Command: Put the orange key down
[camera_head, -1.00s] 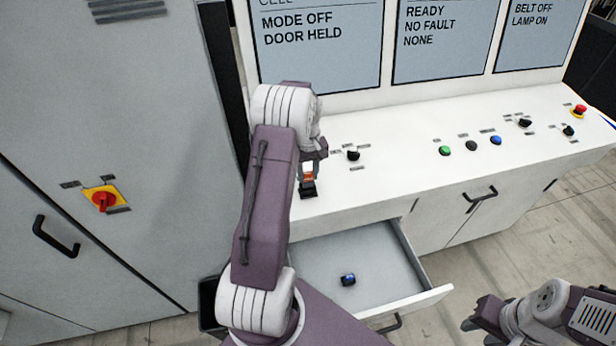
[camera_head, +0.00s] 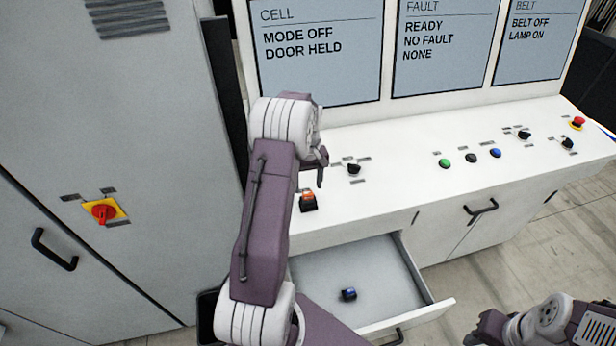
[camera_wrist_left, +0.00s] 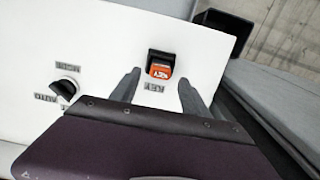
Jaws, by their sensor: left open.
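The orange key (camera_head: 308,196) stands in a black holder on the left end of the white console top, and it also shows in the left wrist view (camera_wrist_left: 161,71) above a label reading KEY. My left gripper (camera_head: 322,170) is open, above and behind the key in the head view. In the left wrist view its two fingers (camera_wrist_left: 158,92) are spread, with the key beyond and between their tips, and nothing is held.
A mode knob (camera_head: 353,169) sits just right of the key. Buttons and more knobs line the console (camera_head: 400,150) further right. An open drawer (camera_head: 330,262) below holds a small blue and black object (camera_head: 348,294). A grey cabinet (camera_head: 150,150) with a red switch (camera_head: 104,211) stands left.

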